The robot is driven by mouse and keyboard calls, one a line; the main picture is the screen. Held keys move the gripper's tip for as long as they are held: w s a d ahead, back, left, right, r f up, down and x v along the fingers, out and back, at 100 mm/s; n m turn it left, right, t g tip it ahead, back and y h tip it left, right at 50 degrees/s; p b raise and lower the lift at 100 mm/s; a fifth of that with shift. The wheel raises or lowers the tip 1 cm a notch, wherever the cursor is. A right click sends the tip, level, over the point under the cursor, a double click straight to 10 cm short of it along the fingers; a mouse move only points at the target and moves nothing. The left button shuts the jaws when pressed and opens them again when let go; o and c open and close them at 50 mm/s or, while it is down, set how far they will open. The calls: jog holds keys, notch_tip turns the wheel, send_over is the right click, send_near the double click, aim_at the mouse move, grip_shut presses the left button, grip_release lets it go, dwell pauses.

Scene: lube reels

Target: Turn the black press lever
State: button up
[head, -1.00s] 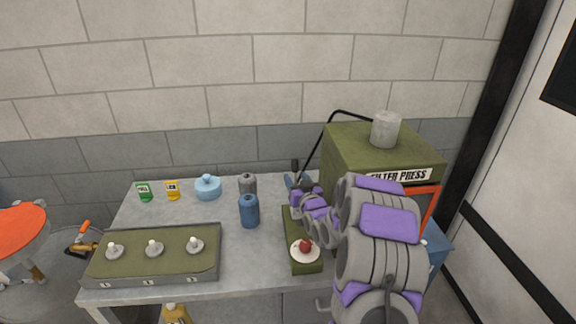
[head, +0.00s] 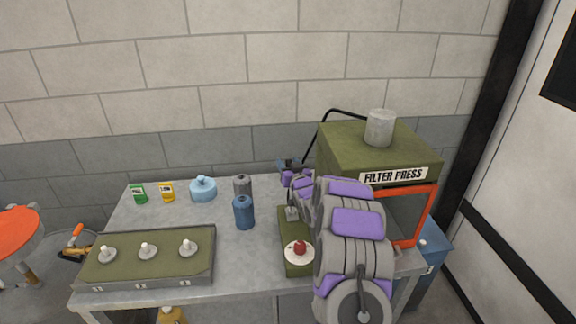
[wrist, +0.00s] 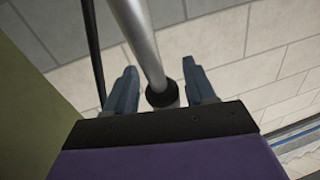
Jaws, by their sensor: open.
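The green filter press (head: 378,150) stands at the right of the bench in the head view. A bent black rod (head: 325,120) runs from behind its top down its left side. My gripper (head: 290,164) is open beside the press's left side, partly hidden by my arm. In the wrist view my gripper's two fingers (wrist: 158,76) stand apart around a silver bar (wrist: 140,40) with a black end (wrist: 162,95). A thin black rod (wrist: 93,50) passes outside the left finger. I cannot tell which part is the black press lever, or whether the fingers touch the bar.
A green box with a red button (head: 299,249) sits below my arm. A panel with several knobs (head: 150,262), a blue bottle (head: 244,212), a grey bottle (head: 242,186) and a light blue pot (head: 203,189) stand left on the bench. A brick wall is close behind.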

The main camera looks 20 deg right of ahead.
jog(key=shift+d, duration=0.1)
jog(key=shift+a, duration=0.35)
jog(key=c, duration=0.4)
jog(key=shift+d, duration=0.1)
grip_shut()
